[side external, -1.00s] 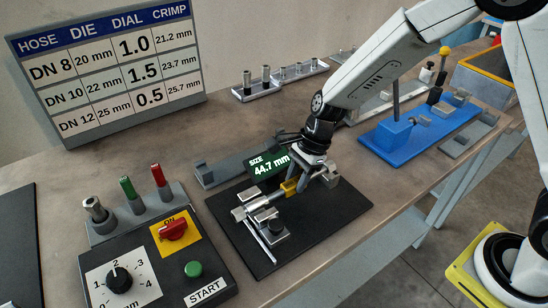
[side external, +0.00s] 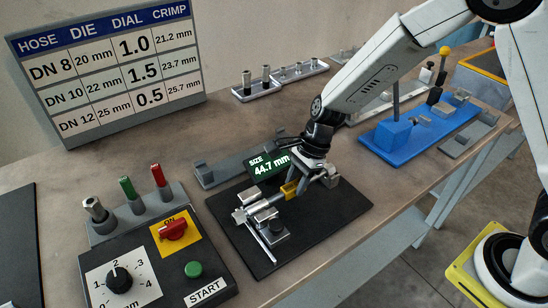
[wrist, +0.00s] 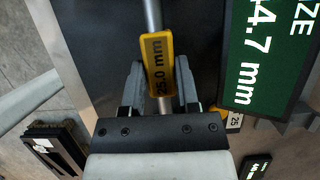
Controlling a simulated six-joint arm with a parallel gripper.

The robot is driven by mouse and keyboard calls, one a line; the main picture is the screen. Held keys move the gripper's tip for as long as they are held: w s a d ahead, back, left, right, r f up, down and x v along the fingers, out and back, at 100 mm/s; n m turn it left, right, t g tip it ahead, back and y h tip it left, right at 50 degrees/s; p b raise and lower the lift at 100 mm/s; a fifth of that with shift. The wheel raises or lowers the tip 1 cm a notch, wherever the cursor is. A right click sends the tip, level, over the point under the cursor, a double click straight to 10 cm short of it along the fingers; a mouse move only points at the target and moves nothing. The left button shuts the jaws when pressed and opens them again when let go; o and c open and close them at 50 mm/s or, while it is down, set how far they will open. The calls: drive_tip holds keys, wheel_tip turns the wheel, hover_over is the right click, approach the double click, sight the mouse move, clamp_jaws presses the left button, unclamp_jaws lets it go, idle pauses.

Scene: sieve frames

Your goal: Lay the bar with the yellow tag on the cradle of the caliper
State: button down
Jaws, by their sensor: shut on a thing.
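The bar with the yellow tag (side external: 290,191) lies along the caliper on its black base, low over the cradle. The tag reads 25.0 mm in the wrist view (wrist: 158,62). My gripper (wrist: 158,92) is shut on the bar just beside the tag; the fingers stand on either side of it. In the side view my gripper (side external: 308,176) is at the right part of the caliper. The caliper (side external: 262,218) has metal jaws at its left end, and its green display (side external: 267,163) reads SIZE 44.7 mm. I cannot tell whether the bar touches the cradle.
A control box (side external: 160,262) with knob and START button stands at the front left. A grey rack (side external: 222,172) lies behind the caliper base. A blue stand (side external: 415,130) is to the right. A chart board (side external: 105,65) stands at the back left.

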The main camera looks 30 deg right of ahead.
drive_tip(key=shift+c, duration=1.3)
unclamp_jaws()
drive_tip(key=shift+r, duration=0.1)
drive_tip(key=shift+v, duration=3.8)
drive_tip(key=s+d+n+t+h, duration=0.2)
drive_tip(key=s+d+n+h, duration=0.2)
drive_tip(key=s+d+n, duration=0.7)
drive_tip(key=s+f+n, duration=0.1)
drive_tip(key=n, duration=0.6)
drive_tip(key=shift+s+d+t+h, duration=0.2)
drive_tip(key=shift+d+t+h, duration=0.05)
drive_tip(key=shift+t+h, duration=0.05)
